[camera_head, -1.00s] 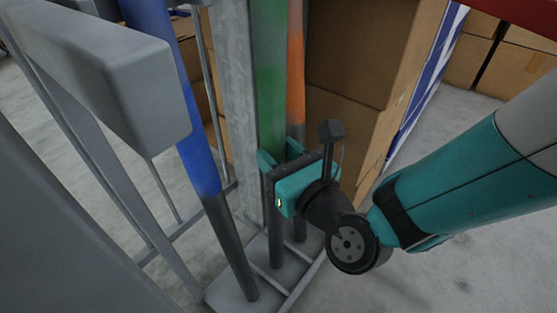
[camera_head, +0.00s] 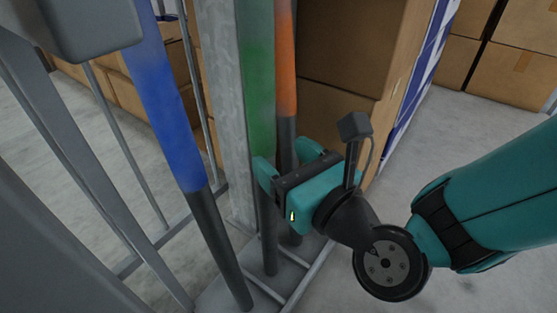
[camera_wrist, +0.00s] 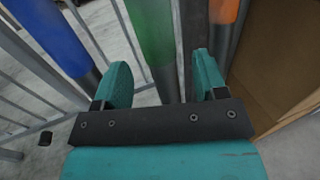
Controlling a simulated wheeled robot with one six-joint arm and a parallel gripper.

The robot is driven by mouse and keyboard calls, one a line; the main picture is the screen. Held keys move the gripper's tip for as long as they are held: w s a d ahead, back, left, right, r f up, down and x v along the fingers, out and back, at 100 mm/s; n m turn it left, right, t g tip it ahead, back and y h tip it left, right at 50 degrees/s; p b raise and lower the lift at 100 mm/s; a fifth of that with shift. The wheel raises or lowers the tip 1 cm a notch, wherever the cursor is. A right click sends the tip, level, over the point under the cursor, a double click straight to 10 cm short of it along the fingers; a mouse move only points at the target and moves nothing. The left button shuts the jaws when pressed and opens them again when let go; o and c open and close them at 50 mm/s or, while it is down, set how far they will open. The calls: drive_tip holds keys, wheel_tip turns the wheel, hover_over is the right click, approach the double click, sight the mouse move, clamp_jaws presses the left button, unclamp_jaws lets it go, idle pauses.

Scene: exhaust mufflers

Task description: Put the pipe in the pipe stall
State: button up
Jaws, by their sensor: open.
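Three upright pipes with dark grey lower ends stand in a row in the head view: blue (camera_head: 165,95), green (camera_head: 258,75) and orange (camera_head: 286,65). Their feet rest on the grey base of a metal stall (camera_head: 220,292). My gripper (camera_head: 284,162) is open at the lower part of the green pipe. In the wrist view, the green pipe (camera_wrist: 152,30) shows between the open fingers (camera_wrist: 161,64), with the blue pipe (camera_wrist: 48,35) to the left and the orange pipe (camera_wrist: 222,12) to the right. Whether a finger touches the green pipe cannot be told.
A galvanized post (camera_head: 222,75) stands beside the green pipe. Grey frame bars (camera_head: 80,180) fill the left. Cardboard boxes (camera_head: 350,60) are stacked behind the pipes. Concrete floor (camera_head: 425,135) is clear at the right.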

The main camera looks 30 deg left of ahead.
drive_tip(key=b+v, duration=0.2)
drive_tip(key=v, duration=0.1)
drive_tip(key=shift+d, duration=0.15)
